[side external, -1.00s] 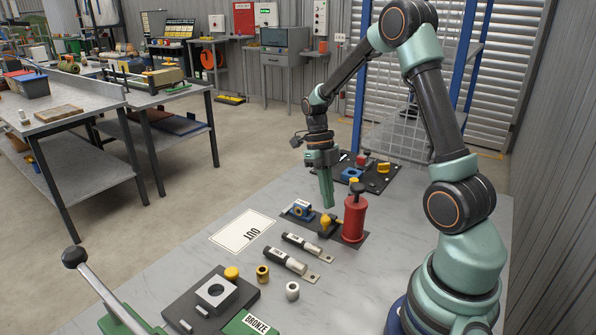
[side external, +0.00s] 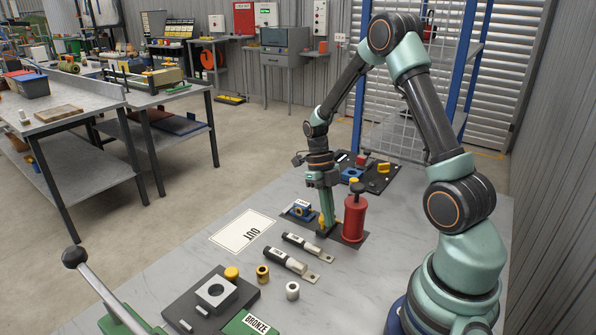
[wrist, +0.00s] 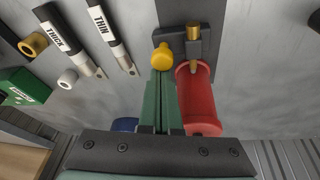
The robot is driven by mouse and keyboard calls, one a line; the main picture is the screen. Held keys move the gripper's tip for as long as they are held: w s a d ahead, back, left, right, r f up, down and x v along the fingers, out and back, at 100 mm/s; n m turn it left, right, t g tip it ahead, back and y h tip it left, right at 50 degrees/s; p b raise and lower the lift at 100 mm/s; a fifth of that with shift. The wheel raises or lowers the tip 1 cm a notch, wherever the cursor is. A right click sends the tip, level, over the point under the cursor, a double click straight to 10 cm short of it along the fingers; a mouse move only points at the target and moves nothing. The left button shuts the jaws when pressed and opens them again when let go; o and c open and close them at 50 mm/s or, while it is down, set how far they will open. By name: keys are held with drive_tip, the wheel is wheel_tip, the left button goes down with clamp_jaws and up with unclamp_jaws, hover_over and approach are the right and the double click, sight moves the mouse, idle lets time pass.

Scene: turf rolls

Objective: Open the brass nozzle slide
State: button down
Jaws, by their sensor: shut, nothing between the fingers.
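My gripper (side external: 326,231) is shut and empty, pointing down at the dark base plate beside the red canister (side external: 355,218). In the wrist view my gripper (wrist: 164,75) has its green fingers together, tips right by a yellow knob (wrist: 162,52). The brass nozzle (wrist: 193,32) sits on a dark block to the right of the knob, in front of the red canister (wrist: 194,98). In the side view the yellow knob (side external: 322,218) shows at the left edge of my fingers, which largely hide the nozzle. I cannot tell whether fingers and knob touch.
A blue fixture (side external: 300,209) stands left of my gripper. Two black-handled tools, THIN (side external: 300,243) and THICK (side external: 285,262), lie in front. The OUT card (side external: 242,231) lies left. A dark board with parts (side external: 378,181) is behind.

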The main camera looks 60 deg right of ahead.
sight(322, 217)
drive_tip(key=shift+w, duration=0.2)
drive_tip(key=a+v, duration=0.1)
drive_tip(key=v, duration=0.8)
drive_tip(key=shift+w+d, duration=0.2)
drive_tip(key=shift+d, duration=0.15)
drive_tip(key=c, duration=0.7)
unclamp_jaws()
drive_tip(key=shift+w+r+n, duration=0.1)
drive_tip(key=shift+r+n, duration=0.2)
drive_tip(key=shift+r, duration=0.2)
drive_tip(key=shift+o, duration=0.4)
drive_tip(key=n, duration=0.5)
drive_tip(key=shift+r+t, duration=0.3)
drive_tip(key=f+n+t, duration=0.1)
drive_tip(key=f+n, duration=0.2)
drive_tip(key=n, duration=0.3)
drive_tip(key=s+f+n+t+h, duration=0.1)
drive_tip(key=f+n, duration=0.3)
drive_tip(key=n, duration=0.2)
drive_tip(key=f+n, duration=0.3)
drive_tip(key=n, duration=0.3)
drive_tip(key=shift+s+a+f+n+t+h, duration=0.25)
drive_tip(key=shift+s+a+n+t+h, duration=0.05)
drive_tip(key=shift+t, duration=0.1)
clamp_jaws()
